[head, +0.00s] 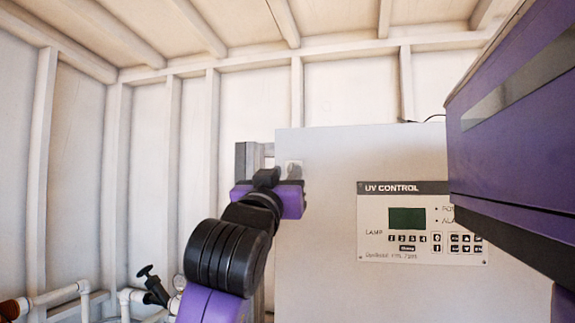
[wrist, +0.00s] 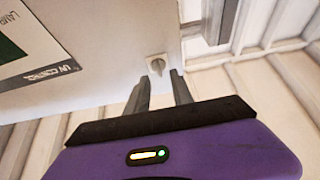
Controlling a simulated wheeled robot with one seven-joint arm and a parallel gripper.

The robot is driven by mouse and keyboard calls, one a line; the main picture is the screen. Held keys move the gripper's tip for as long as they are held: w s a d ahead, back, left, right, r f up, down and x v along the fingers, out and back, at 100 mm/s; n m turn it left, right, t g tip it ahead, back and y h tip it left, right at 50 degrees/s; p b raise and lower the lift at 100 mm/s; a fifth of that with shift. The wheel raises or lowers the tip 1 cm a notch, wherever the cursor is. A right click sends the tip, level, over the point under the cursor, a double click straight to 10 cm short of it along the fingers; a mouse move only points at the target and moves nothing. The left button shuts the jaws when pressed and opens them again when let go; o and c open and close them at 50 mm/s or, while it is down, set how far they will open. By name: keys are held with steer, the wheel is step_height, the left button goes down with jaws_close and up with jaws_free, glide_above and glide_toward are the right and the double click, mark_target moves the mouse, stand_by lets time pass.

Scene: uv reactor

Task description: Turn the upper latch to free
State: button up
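The upper latch (wrist: 157,65) is a small round grey knob on a pale square plate, on the light grey face of the UV control cabinet (head: 320,255). In the head view the latch (head: 294,165) shows near the cabinet's upper left corner, its lower part hidden behind my gripper (head: 280,174). In the wrist view my gripper (wrist: 159,77) has its two fingers apart with nothing between them. The latch appears just beyond the fingertips, in line with the gap. I cannot tell whether the fingers touch it. The latch's exact turn angle is too small to read.
The UV CONTROL panel (head: 422,223), with a green screen and buttons, is right of the latch. A grey bracket (head: 249,160) is by the cabinet's left edge. White pipes and a black-handled valve (head: 153,286) are at lower left.

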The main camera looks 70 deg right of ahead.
mark_target(291, 167)
steer(key=shift+p+x, duration=0.35)
steer(key=shift+x, duration=1.2)
steer(key=shift+c, duration=0.2)
jaws_close()
